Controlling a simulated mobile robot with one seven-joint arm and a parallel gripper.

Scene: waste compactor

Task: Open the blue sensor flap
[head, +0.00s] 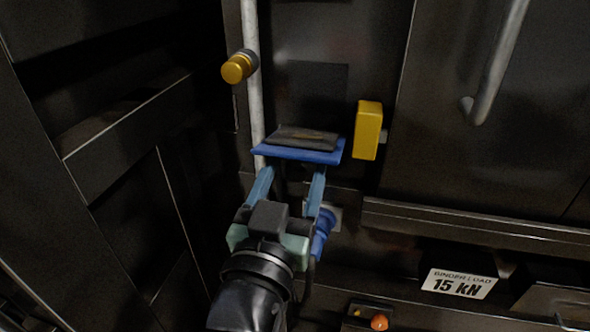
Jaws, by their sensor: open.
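The blue sensor flap (298,153) is on the dark panel near the middle of the head view. It shows as a flat blue plate that seems to stick out roughly level, with a dark grey piece (305,138) on top. My gripper (290,174) is open, with its two blue fingers pointing up at the flap from below. The fingertips are just under the left and right parts of the flap's front edge. I cannot tell whether they touch it. Nothing shows between the fingers. The flap's underside is hidden.
A vertical grey pipe (251,95) and a yellow knob (238,67) are left of the flap. A yellow block (368,130) is close on its right. A blue cylinder (323,232) is beside my gripper. A door handle (495,65) and ledge (470,222) are at right.

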